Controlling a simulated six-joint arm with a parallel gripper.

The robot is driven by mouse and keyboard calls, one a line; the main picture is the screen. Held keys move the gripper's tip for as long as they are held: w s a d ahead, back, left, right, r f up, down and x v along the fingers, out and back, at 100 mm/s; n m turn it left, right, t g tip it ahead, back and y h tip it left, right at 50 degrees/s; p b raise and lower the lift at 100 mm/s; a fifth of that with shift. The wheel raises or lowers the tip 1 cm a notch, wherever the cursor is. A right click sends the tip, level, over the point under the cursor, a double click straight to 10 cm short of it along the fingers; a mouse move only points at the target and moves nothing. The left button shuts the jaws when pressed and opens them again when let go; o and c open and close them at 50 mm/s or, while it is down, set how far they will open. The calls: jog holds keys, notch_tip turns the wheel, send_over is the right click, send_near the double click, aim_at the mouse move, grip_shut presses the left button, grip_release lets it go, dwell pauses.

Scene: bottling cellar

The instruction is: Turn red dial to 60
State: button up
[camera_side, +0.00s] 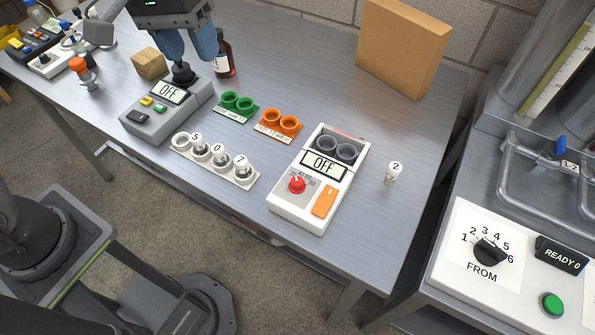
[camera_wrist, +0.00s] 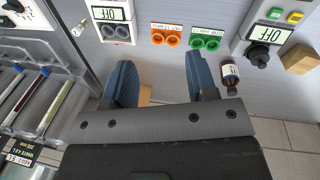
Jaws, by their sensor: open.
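The red dial (camera_side: 297,184) is a small round knob on a white device (camera_side: 311,212) on the right half of the bench. My gripper (camera_side: 200,55) is over the far left part of the bench, beside the grey device and away from the dial. In the wrist view my gripper (camera_wrist: 163,85) has its blue fingers wide apart with nothing between them.
A grey device (camera_side: 165,107) reads OFF, with a black knob (camera_side: 183,73). A brown bottle (camera_side: 225,55), wooden block (camera_side: 149,64), green holder (camera_side: 236,104), orange holder (camera_side: 279,124), numbered vial rack (camera_side: 216,160), vial 2 (camera_side: 395,174) and cardboard box (camera_side: 402,48) stand around.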

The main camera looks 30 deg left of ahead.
jog(key=w+d+f+n+g, duration=0.1)
jog(key=w+d+f+g, duration=0.2)
jog(key=w+d+f, duration=0.4)
jog(key=n+g, duration=0.1)
jog(key=g, duration=0.1)
send_near(297, 180)
jog(key=x, duration=0.8)
jog(key=shift+s+d+f, duration=0.1)
jog(key=shift+f, duration=0.25)
jog(key=c, duration=0.9)
